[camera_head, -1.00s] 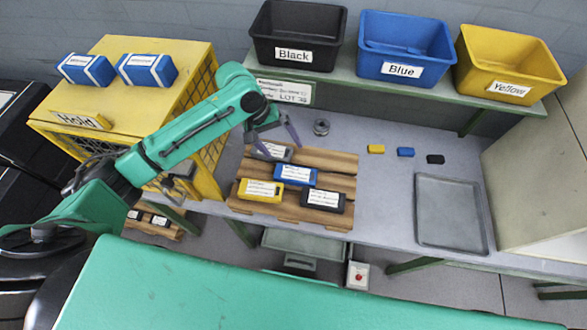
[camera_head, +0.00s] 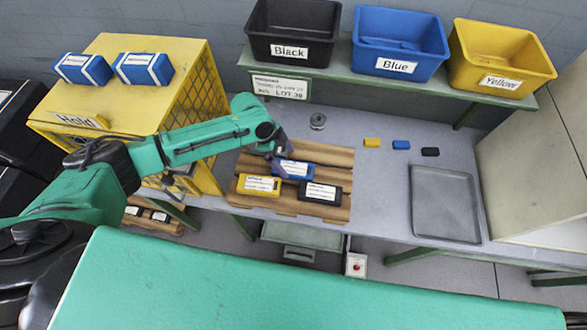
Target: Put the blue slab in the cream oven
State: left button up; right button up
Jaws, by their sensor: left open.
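The blue slab (camera_head: 298,170), a flat blue block with a white label, lies on the brown slatted wooden board (camera_head: 335,213) on the table. My left gripper (camera_head: 282,157) is open at the slab's left end. Its fingers overlap that end in the picture, and I cannot tell whether they touch it. The cream oven (camera_head: 530,150) is the large cream box at the right edge. Its inside is not visible. My right gripper is not in view.
A yellow block (camera_head: 259,185) and a black block (camera_head: 320,193) lie close to the slab. Small yellow, blue and black pieces (camera_head: 401,145) lie behind a grey tray (camera_head: 445,204). Labelled bins (camera_head: 402,42) stand on the back shelf. A yellow crate (camera_head: 130,90) stands left.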

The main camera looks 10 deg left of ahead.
aim_at(293, 168)
pick_arm(q)
jog(key=b+x, duration=0.3)
jog(key=x, duration=0.2)
jog(key=shift+a+f+b, duration=0.1)
jog(key=shift+a+b, duration=0.05)
jog(key=shift+b, duration=0.2)
jog(key=shift+d+f, duration=0.2)
jog(key=shift+f, duration=0.05)
jog(key=shift+r, duration=0.2)
jog(key=c, duration=1.4)
grip_shut()
jog(key=shift+r, duration=0.2)
